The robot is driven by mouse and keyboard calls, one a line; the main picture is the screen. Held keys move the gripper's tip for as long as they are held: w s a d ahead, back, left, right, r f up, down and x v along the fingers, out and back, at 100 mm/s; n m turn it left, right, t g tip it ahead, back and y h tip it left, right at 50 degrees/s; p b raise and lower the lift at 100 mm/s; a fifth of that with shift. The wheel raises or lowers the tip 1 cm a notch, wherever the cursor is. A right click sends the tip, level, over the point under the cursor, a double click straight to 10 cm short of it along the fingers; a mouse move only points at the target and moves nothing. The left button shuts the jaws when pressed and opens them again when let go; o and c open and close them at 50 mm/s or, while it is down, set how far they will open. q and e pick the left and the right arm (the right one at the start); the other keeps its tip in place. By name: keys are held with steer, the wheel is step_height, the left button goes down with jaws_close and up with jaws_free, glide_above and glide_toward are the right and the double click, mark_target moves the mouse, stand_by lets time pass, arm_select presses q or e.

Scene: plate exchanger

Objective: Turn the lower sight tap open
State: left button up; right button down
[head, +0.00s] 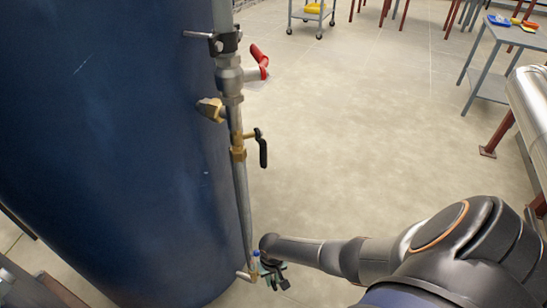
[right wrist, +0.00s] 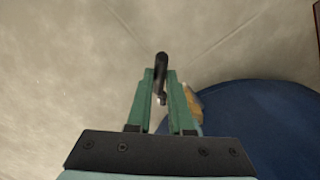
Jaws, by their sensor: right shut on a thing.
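The lower sight tap (head: 245,275) is a small brass fitting at the bottom of the thin vertical sight pipe (head: 242,195), beside the blue tank. My right gripper (head: 271,274) is down at this tap, partly hidden behind my own wrist. In the right wrist view its green fingers (right wrist: 161,92) are closed around a black lever handle (right wrist: 161,62), which sticks out past the fingertips. Some brass of the tap (right wrist: 194,104) shows behind the right finger. The exact lever angle is hard to tell. My left gripper is not in view.
The large blue tank (head: 110,130) fills the left side. Higher up the pipe are a brass valve with a black lever (head: 263,150) and a red-handled valve (head: 260,60). The floor (head: 370,150) to the right is open.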

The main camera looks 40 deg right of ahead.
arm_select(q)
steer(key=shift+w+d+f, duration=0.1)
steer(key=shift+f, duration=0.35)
arm_select(e)
steer(key=shift+w+d+r+g, duration=0.2)
steer(key=shift+d+r+g, duration=0.05)
steer(key=shift+g, duration=0.15)
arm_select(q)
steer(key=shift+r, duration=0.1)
arm_select(e)
steer(key=c, duration=0.8)
jaws_free()
steer(key=shift+a, duration=0.1)
arm_select(q)
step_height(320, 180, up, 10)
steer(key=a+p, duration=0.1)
steer(key=p, duration=0.7)
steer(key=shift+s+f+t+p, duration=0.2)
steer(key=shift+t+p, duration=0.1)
arm_select(e)
step_height(320, 180, up, 12)
steer(key=w, duration=0.1)
steer(key=shift+d+r, duration=0.2)
steer(key=shift+d, duration=0.05)
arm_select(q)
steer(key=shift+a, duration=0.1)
